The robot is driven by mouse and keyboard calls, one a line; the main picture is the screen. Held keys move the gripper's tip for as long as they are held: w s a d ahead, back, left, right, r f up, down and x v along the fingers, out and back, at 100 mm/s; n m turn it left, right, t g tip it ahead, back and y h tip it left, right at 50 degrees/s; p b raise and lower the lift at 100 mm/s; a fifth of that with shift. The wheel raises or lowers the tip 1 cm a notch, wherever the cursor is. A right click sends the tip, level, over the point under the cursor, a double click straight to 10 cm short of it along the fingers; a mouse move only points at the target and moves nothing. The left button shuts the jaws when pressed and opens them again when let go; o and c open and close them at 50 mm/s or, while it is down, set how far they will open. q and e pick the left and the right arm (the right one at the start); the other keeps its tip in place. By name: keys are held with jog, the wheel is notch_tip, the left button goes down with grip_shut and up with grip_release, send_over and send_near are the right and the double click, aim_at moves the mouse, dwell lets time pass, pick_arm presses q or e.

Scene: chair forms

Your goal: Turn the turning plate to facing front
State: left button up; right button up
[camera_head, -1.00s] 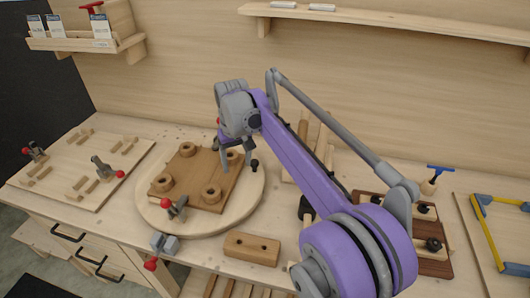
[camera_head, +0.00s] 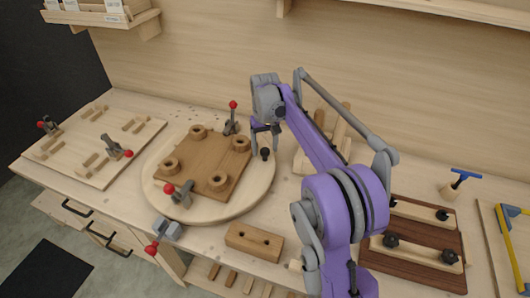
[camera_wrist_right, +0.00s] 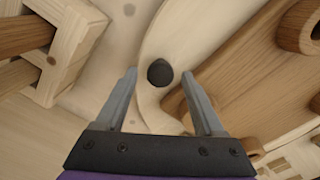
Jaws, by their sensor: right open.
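The turning plate (camera_head: 256,194) is a round pale wooden disc on the bench. A darker square wooden board (camera_head: 212,160) with several round wooden rings sits on it, turned at an angle. A red-tipped toggle clamp (camera_head: 182,194) stands at the board's front edge, and another (camera_head: 232,118) behind its far edge. A black knob (camera_head: 265,154) stands near the plate's right rim; it also shows in the right wrist view (camera_wrist_right: 160,73). My right gripper (camera_head: 265,150) is open above the plate's rim, with the knob between its fingers in view and no visible contact. My left gripper is not in view.
A fixture board (camera_head: 85,160) with clamps lies left of the plate. A grey vise-like clamp (camera_head: 168,229) is at the bench's front edge. A wooden block (camera_head: 254,242) lies in front. A dark tray (camera_head: 420,240) is at the right, and a wooden frame stands behind.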

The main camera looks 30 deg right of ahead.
jog(key=shift+f, duration=1.2)
grip_shut()
dwell(0.6)
